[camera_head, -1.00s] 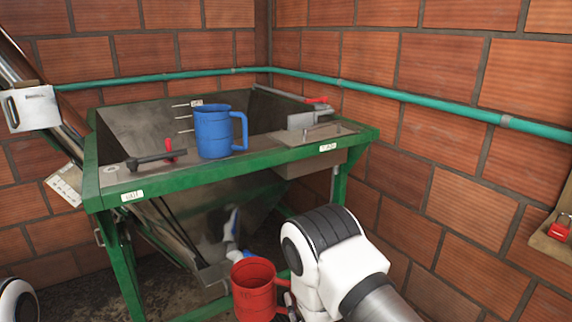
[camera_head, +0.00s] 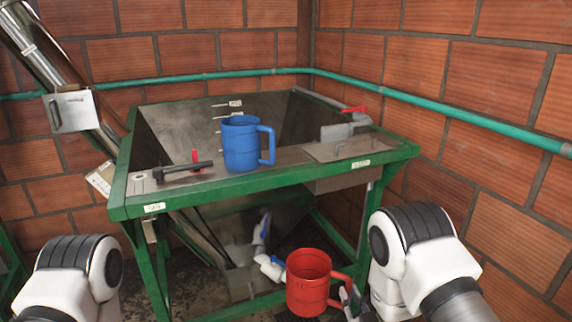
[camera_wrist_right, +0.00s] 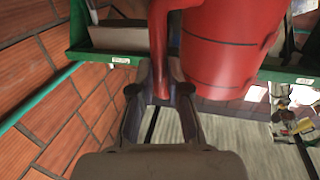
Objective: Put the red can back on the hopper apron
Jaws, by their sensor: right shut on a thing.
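The red can (camera_head: 308,284) is a mug-shaped can with a side handle, low in front of the hopper in the head view. My right gripper (camera_head: 350,297) is shut on its handle and holds it upright, below the level of the apron. The right wrist view shows the fingers (camera_wrist_right: 162,100) around the handle, with the red can body (camera_wrist_right: 228,45) beside them. The hopper apron (camera_head: 290,160) is the metal strip with a green front rim. My left arm shows at the lower left, but its gripper is out of view.
A blue can (camera_head: 241,146) stands on the middle of the apron. A black handle (camera_head: 184,171) and a small red lever (camera_head: 195,156) lie to its left. A lidded plate (camera_head: 340,147) is to its right. Blue-handled valves (camera_head: 270,266) sit below the hopper.

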